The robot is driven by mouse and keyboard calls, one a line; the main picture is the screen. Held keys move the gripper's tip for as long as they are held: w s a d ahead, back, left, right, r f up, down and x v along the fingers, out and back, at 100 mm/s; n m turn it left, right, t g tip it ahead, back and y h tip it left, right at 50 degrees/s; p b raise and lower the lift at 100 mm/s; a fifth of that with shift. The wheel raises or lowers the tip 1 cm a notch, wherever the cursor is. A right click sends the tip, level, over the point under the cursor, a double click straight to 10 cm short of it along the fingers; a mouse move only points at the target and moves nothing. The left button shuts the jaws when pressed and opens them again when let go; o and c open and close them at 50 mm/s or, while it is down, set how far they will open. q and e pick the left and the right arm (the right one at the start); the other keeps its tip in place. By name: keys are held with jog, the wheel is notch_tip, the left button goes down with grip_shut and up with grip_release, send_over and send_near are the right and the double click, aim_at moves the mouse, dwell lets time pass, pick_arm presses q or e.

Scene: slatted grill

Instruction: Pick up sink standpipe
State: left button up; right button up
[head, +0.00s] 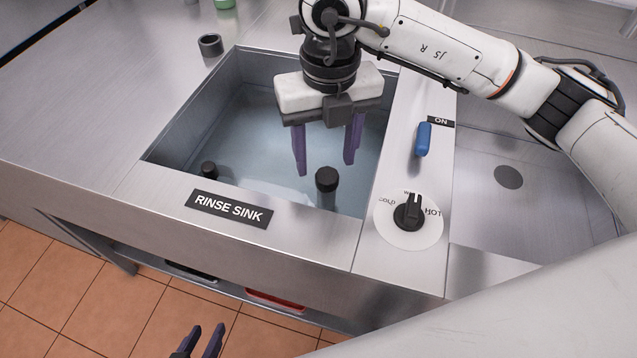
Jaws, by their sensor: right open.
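A dark upright cylinder (327,188), which looks like the standpipe, stands in the water-filled rinse sink (160,150) near its front wall. Its lower part is under water. My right gripper (325,167) hangs over the sink with its two purple fingers pointing down. It is open and empty, with its fingertips on either side of the cylinder's top in the picture. I cannot tell whether they reach down around it. My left gripper (207,330) is at the bottom edge of the view, in front of the counter, with its fingers apart and nothing between them.
A smaller dark knob (208,170) sits at the sink's front left corner. A grey ring-shaped cup (210,45) stands on the counter behind. A rotary dial (408,213) and a blue switch (423,139) are right of the sink. A second basin (480,200) lies further right.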

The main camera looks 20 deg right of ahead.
aim_at(327, 173)
jog(key=f, duration=0.2)
jog(key=s+f, duration=0.1)
jog(key=f, duration=0.1)
jog(key=shift+s+f+p, duration=0.1)
jog(key=shift+f+p, duration=0.3)
jog(key=shift+f, duration=2.8)
jog(key=shift+c, duration=0.4)
jog(key=c, duration=1.2)
jog(key=shift+o, duration=0.2)
jog(key=shift+r, duration=0.1)
